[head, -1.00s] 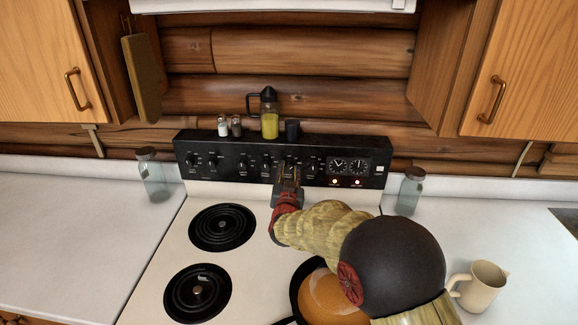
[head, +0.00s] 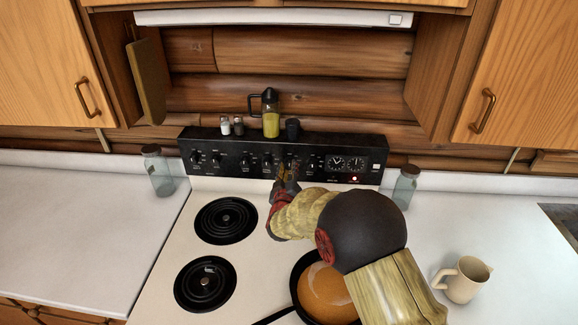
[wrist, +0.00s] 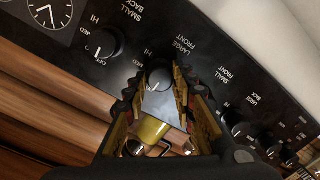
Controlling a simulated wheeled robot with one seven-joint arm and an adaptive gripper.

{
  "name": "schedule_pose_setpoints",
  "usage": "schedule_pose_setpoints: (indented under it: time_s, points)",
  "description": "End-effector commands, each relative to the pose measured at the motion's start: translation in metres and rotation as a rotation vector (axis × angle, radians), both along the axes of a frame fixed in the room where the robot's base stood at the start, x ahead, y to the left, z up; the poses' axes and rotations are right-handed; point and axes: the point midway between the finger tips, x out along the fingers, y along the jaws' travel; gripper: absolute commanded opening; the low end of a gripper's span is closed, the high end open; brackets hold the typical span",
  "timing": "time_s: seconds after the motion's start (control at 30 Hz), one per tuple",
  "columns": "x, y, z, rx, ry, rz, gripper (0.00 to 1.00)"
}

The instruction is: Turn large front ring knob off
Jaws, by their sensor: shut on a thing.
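The large front ring knob (wrist: 158,79) is a dark round knob on the black stove panel (head: 225,146). The words LARGE FRONT are printed beside it in the wrist view. My gripper (head: 287,176) reaches to the panel, and its two fingers (wrist: 155,84) are shut on the knob from both sides. Its pointer mark is hard to read between the fingers. The knob is mostly hidden by the gripper in the head view. A red indicator light (head: 354,178) glows at the panel's right, below the clock dials (head: 346,163).
A dark pan (head: 297,283) with something brown sits on the stove's front right, under my arm. Other knobs (wrist: 101,43) flank the held one. A pitcher (head: 270,124) and shakers (head: 231,127) stand on the panel's top. Glass jars (head: 158,172) flank the stove; a mug (head: 464,280) stands at right.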

Motion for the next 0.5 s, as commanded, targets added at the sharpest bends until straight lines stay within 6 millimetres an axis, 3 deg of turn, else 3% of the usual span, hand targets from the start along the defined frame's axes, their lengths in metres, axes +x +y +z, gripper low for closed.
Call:
schedule_pose_setpoints:
  time_s: [0.5]
  points:
    - [0.0000,0.0008,0.0001,-0.059,0.001,0.001,0.01]
